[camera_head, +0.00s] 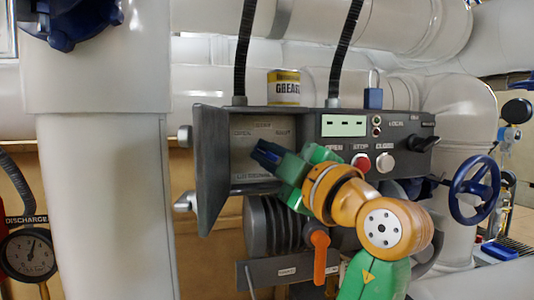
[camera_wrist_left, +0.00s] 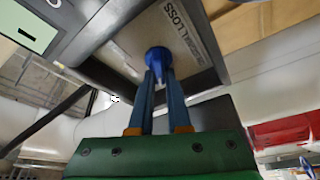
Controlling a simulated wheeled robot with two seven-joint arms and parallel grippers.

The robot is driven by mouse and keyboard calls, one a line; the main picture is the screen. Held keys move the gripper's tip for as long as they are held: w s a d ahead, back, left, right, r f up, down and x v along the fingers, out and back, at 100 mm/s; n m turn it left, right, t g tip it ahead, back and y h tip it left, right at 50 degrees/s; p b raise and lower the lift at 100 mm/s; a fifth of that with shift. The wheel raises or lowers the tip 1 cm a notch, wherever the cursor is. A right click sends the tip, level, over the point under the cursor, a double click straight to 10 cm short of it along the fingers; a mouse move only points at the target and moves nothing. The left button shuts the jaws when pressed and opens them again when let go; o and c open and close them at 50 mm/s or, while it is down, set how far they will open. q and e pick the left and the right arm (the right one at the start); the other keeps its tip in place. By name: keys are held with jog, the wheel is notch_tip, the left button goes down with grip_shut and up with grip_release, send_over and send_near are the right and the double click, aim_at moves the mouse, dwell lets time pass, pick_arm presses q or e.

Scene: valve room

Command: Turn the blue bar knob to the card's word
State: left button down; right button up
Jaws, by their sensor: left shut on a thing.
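The blue bar knob (camera_wrist_left: 158,58) shows in the left wrist view, on the grey plate (camera_wrist_left: 180,35) inside the open box. My left gripper (camera_wrist_left: 160,85) is shut on it, with one dark blue finger on each side. In the head view my left gripper (camera_head: 266,153) reaches into the box from the right, and I cannot separate the knob from the fingers. The plate (camera_head: 248,155) carries small words around its edge, too small to read surely; one in the wrist view ends in "LOSS". I cannot make out a card with a word.
The box door (camera_head: 212,165) stands open at the left. Right of the box are a green display (camera_head: 343,125), a red button (camera_head: 361,162) and a white button (camera_head: 385,162). A grease can (camera_head: 284,88) stands on top. An orange lever (camera_head: 319,255) hangs below; a blue handwheel (camera_head: 474,189) is at the right.

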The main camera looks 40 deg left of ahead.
pick_arm(q)
jog(key=shift+f, duration=0.1)
jog(key=c, duration=0.9)
grip_release()
jog(key=shift+s, duration=0.1)
jog(key=shift+s+d, duration=0.2)
jog(key=shift+d, duration=0.1)
jog(key=b+v, duration=0.3)
jog(key=v, duration=0.4)
